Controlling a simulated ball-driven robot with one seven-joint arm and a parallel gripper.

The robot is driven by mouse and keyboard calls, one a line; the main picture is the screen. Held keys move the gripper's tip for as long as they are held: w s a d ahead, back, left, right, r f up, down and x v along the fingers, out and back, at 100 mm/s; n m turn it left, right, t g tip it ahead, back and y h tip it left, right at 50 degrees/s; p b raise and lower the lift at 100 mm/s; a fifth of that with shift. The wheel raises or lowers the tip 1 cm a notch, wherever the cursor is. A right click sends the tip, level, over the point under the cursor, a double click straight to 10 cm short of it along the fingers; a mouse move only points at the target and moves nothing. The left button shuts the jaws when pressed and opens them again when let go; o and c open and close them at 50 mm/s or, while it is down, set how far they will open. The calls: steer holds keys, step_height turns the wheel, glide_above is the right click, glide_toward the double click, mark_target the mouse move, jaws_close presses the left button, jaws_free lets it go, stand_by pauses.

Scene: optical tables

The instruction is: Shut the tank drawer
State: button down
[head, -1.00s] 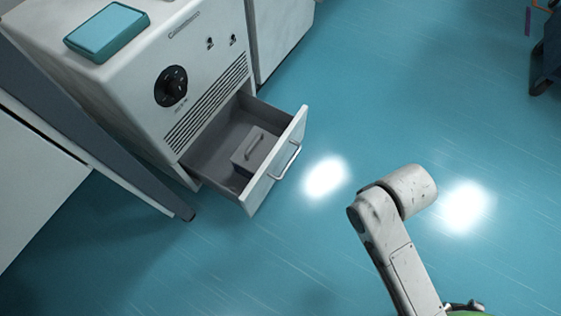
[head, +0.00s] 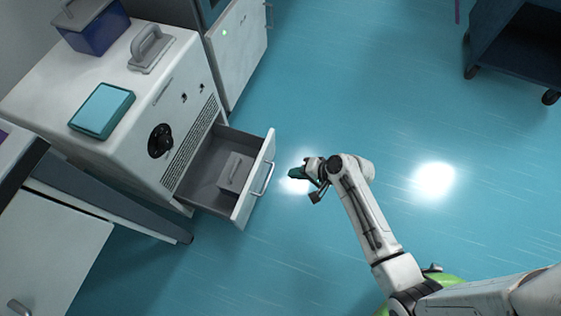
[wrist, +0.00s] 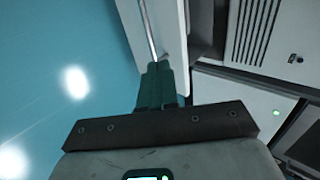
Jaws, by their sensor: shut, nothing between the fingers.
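The tank drawer (head: 247,196) stands pulled out from the front of the white cabinet (head: 112,122), with its grey inside showing. A grey box with a handle (head: 235,172) sits in it. A bar handle (head: 264,179) runs across the drawer's front. My gripper (head: 296,173) is shut and empty, a little to the right of the drawer front in the head view. In the wrist view my gripper's dark green fingers (wrist: 157,86) are together, and the drawer front (wrist: 158,35) with its handle (wrist: 148,28) lies just beyond them. I cannot tell whether they touch.
A teal case (head: 102,110), a grey handled piece (head: 150,48) and a blue box (head: 90,30) are on the cabinet top. A blue cart (head: 520,45) stands at upper right. A slanted table leg (head: 125,215) is left of the drawer. The floor to the right is clear.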

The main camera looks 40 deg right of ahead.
mark_target(258, 171)
steer(key=b+x, duration=0.1)
steer(key=x, duration=0.3)
steer(key=r+b+x, duration=0.1)
steer(key=b+x, duration=0.1)
steer(key=x, duration=0.2)
steer(key=w+a+b+x, duration=0.1)
steer(key=b+x, duration=0.1)
steer(key=x, duration=0.1)
steer(key=shift+w+a, duration=0.1)
steer(key=shift+w, duration=0.25)
steer(key=shift+w+a+r+b, duration=0.1)
steer(key=shift+w+a+b, duration=0.1)
steer(key=shift+w+b, duration=0.1)
steer(key=w+a+b, duration=0.1)
steer(key=w+a, duration=0.3)
steer(key=w, duration=0.4)
steer(key=w+a+b, duration=0.1)
steer(key=w+a, duration=0.4)
steer(key=w, duration=0.2)
steer(key=shift+w+b, duration=0.4)
steer(key=shift+a, duration=0.1)
